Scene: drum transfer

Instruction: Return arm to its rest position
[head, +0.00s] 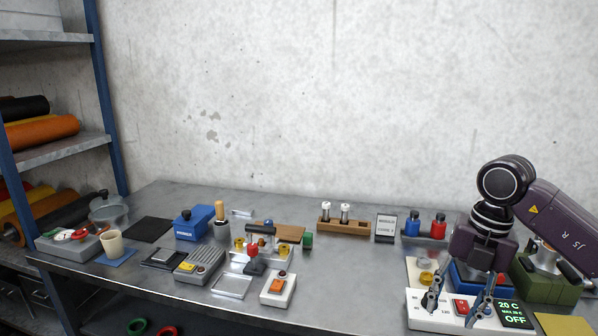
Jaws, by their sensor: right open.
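My right gripper (452,309) is in the head view at the lower right. Its arm comes in from the right edge and the fingers point down. The two fingers are apart, with nothing seen between them. They hang in front of a white control box (425,316) with a red switch and a green display reading "20 C" and "OFF". I cannot tell whether the fingertips touch the box. The gripper hides part of a blue device (461,275) behind it. My left gripper is not in view.
A green device (548,288) stands close right of the gripper, partly behind my arm. Blue and red bottles (438,226) and a small sign (385,228) stand behind. A wooden rack (343,226) is mid-back.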

